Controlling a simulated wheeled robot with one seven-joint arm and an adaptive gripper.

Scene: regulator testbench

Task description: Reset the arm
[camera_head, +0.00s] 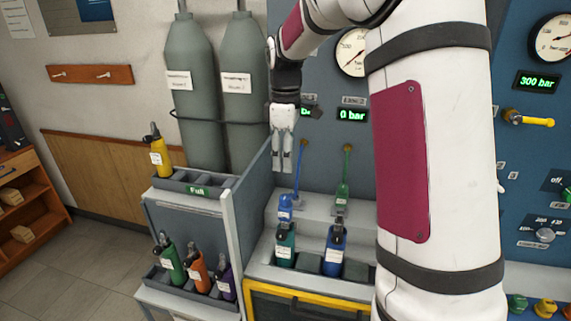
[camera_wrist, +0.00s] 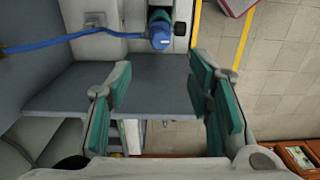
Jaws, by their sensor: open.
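My gripper (camera_head: 283,150) hangs from my arm in the head view, fingers pointing down, in front of the blue panel and to the right of the grey gas cylinders. In the wrist view my gripper (camera_wrist: 163,100) shows its green-padded fingers spread apart with nothing between them. A blue hose with a blue connector (camera_head: 285,207) lies below it in the head view; the connector also shows in the wrist view (camera_wrist: 160,37), beyond the fingertips and apart from them. My upper arm hides the middle right of the bench.
A teal bottle (camera_head: 286,247) and a blue bottle (camera_head: 334,250) stand in the bench rack. A yellow bottle (camera_head: 158,154) stands on the shelf marked "Full". Green (camera_head: 170,262), orange (camera_head: 198,271) and purple (camera_head: 225,280) bottles stand below. Two gas cylinders (camera_head: 193,110) rise behind. A divider wall (camera_head: 254,190) stands left of the bench.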

